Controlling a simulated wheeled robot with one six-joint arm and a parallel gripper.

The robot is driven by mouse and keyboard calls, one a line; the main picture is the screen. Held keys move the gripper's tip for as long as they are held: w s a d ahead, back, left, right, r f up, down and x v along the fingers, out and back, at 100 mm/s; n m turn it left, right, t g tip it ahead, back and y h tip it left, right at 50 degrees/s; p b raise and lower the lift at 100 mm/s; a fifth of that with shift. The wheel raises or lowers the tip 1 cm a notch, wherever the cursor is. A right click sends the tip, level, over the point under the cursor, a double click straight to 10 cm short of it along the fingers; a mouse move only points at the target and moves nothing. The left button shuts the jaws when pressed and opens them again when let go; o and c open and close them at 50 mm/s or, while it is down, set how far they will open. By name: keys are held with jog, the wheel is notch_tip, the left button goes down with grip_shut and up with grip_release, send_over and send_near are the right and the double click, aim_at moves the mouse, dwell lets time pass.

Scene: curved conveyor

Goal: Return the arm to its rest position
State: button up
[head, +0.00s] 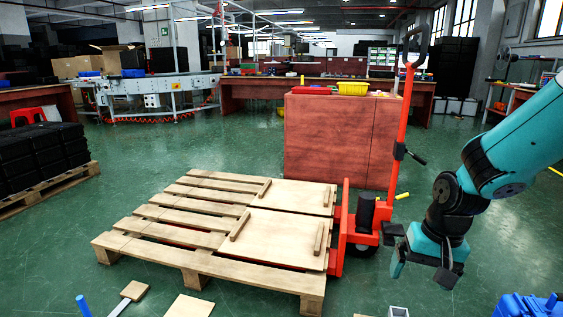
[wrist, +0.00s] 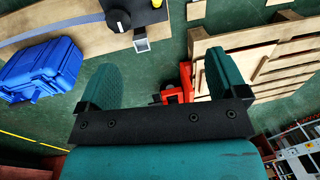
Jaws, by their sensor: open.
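My teal arm (head: 515,140) reaches in from the right edge of the head view and bends down at a dark wrist. My gripper (head: 420,270) hangs over the green floor, to the right of the red pallet jack. In the wrist view, my gripper (wrist: 160,85) shows two teal fingers spread wide apart, with nothing between them. The red jack (wrist: 178,88) shows beyond the gap, below the gripper.
The red pallet jack (head: 398,130) stands at a wooden pallet (head: 185,222) carrying two boards. A reddish wooden cabinet (head: 335,140) is behind it. A blue case (wrist: 42,68) lies by a wooden surface (wrist: 75,18) in the wrist view.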

jog(key=s+a+r+n+y+p, duration=0.1)
jog(key=s+a+r+n, duration=0.5)
jog(key=s, duration=0.4)
jog(key=s+a+r+n+y+p, duration=0.15)
jog(key=s+a+r+n, duration=0.25)
jog(key=s+a+r, duration=0.5)
notch_tip(320, 180, up, 33)
jog(key=d+p, duration=0.2)
jog(key=p, duration=3.1)
jog(key=shift+s+g, duration=0.2)
jog(key=shift+g, duration=0.1)
jog(key=shift+f, duration=0.1)
jog(key=shift+c, duration=0.2)
